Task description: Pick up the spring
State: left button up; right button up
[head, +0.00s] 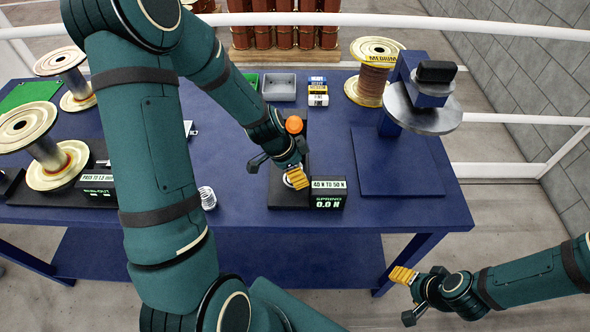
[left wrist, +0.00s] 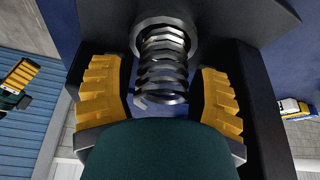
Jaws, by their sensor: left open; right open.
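A metal coil spring (left wrist: 163,72) shows in the left wrist view, its far end at a round metal seat on a dark block. My left gripper (left wrist: 160,98) is open, with a yellow finger pad on each side of the spring and a gap on both sides. In the head view my left gripper (head: 292,178) is at the dark spring tester (head: 288,198) and hides the spring there. Another pale coil spring (head: 207,197) stands on the blue table to the left. My right gripper (head: 408,290) is open and empty, off the table's front right.
A display box (head: 328,195) reading "SPRING 0.0 N" stands right of the tester. An orange knob (head: 294,124) rises behind my gripper. Spools (head: 42,145) stand left, a medium copper spool (head: 374,80) and a disc stand (head: 422,108) right. The blue table (head: 245,205) is clear in front.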

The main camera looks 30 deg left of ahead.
pick_arm(q)
jog(key=shift+f, duration=0.4)
jog(key=c, duration=1)
jog(key=shift+r, duration=0.1)
jog(key=shift+c, duration=0.2)
